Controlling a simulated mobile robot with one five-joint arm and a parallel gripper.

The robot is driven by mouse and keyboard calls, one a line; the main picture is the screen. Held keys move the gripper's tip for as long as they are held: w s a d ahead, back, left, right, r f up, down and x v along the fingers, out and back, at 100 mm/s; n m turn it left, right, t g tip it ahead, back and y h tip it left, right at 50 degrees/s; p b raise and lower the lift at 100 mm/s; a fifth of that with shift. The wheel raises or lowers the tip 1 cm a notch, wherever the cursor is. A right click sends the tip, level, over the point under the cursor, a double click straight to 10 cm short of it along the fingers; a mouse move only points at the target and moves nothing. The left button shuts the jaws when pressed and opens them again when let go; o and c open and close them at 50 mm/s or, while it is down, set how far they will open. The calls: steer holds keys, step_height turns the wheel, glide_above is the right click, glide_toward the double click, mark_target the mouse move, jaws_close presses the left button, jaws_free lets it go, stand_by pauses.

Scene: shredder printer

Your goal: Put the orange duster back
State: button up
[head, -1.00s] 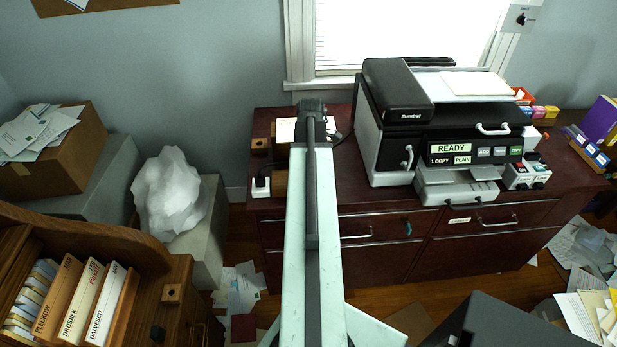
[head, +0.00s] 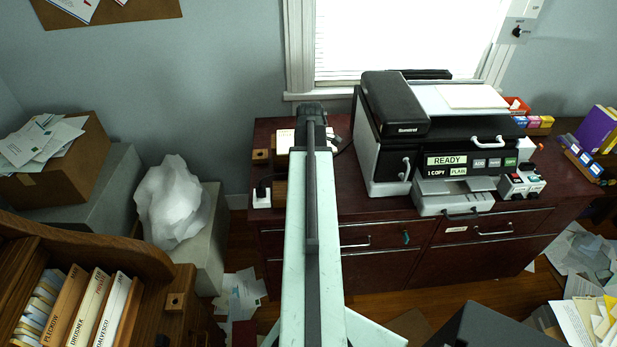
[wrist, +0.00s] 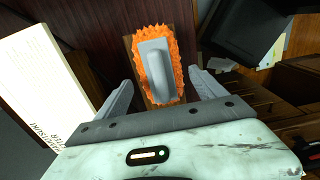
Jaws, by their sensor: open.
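The orange duster (wrist: 153,52) shows in the wrist view, with a fuzzy orange rim and a grey handle on top. It lies on a narrow brown wooden piece (wrist: 148,98). My gripper (wrist: 163,86) is open, with one finger on each side of the duster's near end. The jaws are not closed on it, and I cannot tell how far above it they are. In the head view I cannot see the duster; my arm covers part of the cabinet top.
A dark red cabinet (head: 385,236) stands under the window and carries a printer (head: 462,118). A white block with printed text (wrist: 40,85) lies left of my gripper. A wooden file holder (head: 150,262) stands at lower left, beside a white crumpled bag (head: 172,205).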

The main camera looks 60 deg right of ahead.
step_height(320, 180, up, 9)
steer(key=p, duration=0.7)
steer(key=shift+f, duration=0.2)
steer(key=w+a+m, duration=0.2)
steer(key=w+a, duration=0.7)
steer(key=a, duration=0.4)
steer(key=w+a+m, duration=0.2)
steer(key=w+a, duration=0.8)
steer(key=a, duration=0.3)
steer(key=w+a+m, duration=0.2)
steer(key=a+m, duration=0.1)
steer(key=a, duration=2.2)
steer(key=shift+w, duration=0.35)
step_height(320, 180, down, 3)
steer(key=b, duration=0.2)
steer(key=shift+d+b, duration=0.1)
steer(key=shift+b, duration=0.3)
